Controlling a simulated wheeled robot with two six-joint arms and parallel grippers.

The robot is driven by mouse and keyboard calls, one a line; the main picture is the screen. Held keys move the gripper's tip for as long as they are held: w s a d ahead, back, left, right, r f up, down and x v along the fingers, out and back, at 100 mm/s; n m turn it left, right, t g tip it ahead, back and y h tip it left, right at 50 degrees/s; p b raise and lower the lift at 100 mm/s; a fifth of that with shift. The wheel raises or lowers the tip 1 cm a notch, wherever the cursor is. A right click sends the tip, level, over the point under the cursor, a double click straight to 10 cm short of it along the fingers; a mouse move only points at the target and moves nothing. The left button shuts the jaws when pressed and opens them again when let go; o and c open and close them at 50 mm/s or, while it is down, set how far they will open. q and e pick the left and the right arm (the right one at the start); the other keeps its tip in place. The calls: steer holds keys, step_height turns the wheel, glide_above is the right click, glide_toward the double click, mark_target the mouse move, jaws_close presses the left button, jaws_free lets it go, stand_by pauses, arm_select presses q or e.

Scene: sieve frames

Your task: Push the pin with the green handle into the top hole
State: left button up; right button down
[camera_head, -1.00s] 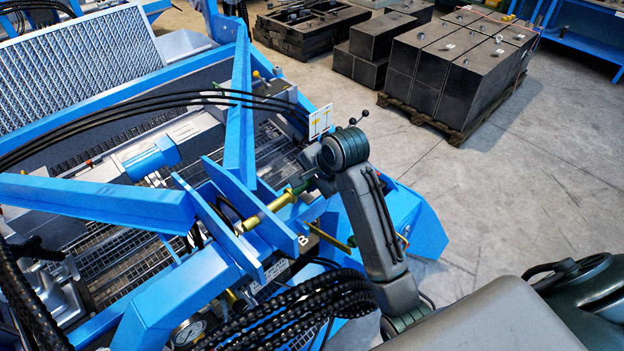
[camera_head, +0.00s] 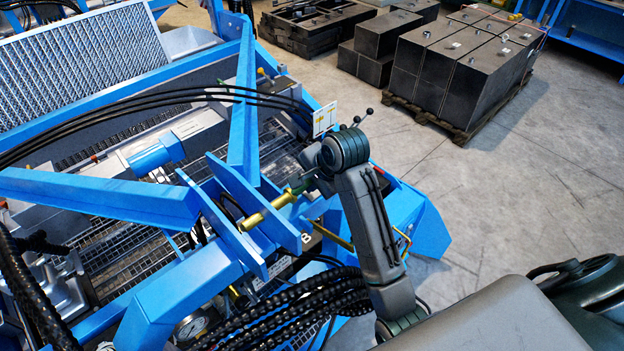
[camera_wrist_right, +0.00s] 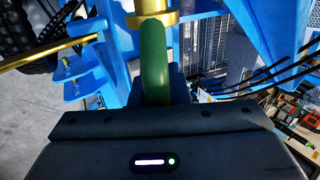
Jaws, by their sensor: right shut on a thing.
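The brass pin (camera_head: 266,212) with a green handle (camera_wrist_right: 154,62) lies slanted at the blue bracket (camera_head: 228,205) with two parallel plates. Its brass end reaches the gap between the plates, and it appears to pass through the nearer plate. The holes are hidden, so I cannot tell which one it is in. In the wrist view a brass collar (camera_wrist_right: 152,18) sits at the far end of the green handle. My right gripper (camera_head: 304,184) is shut on the green handle, right of the bracket; its jaws are mostly hidden. My left gripper is out of view.
Black hoses (camera_head: 150,105) arch over the machine, and more hoses (camera_head: 300,305) bunch below the bracket. A blue beam (camera_head: 242,110) rises behind it. A white sign (camera_head: 325,118) stands beside my right wrist. Dark blocks on a pallet (camera_head: 462,65) stand farther off on open floor.

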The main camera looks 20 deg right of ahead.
mark_target(289, 196)
steer(key=shift+s+a, duration=0.15)
steer(key=shift+a, duration=0.45)
steer(key=shift+s+a, duration=0.15)
steer(key=shift+a, duration=0.15)
steer(key=shift+a, duration=0.2)
stand_by(0.3)
steer(key=shift+s+a, duration=0.3)
steer(key=shift+a, duration=0.4)
steer(key=shift+s+a, duration=0.1)
steer(key=shift+a, duration=0.2)
steer(key=shift+s+a+r, duration=0.1)
steer(key=shift+a, duration=0.15)
steer(key=shift+a, duration=0.2)
stand_by(0.3)
steer(key=shift+s+a, duration=0.3)
steer(key=shift+a, duration=0.3)
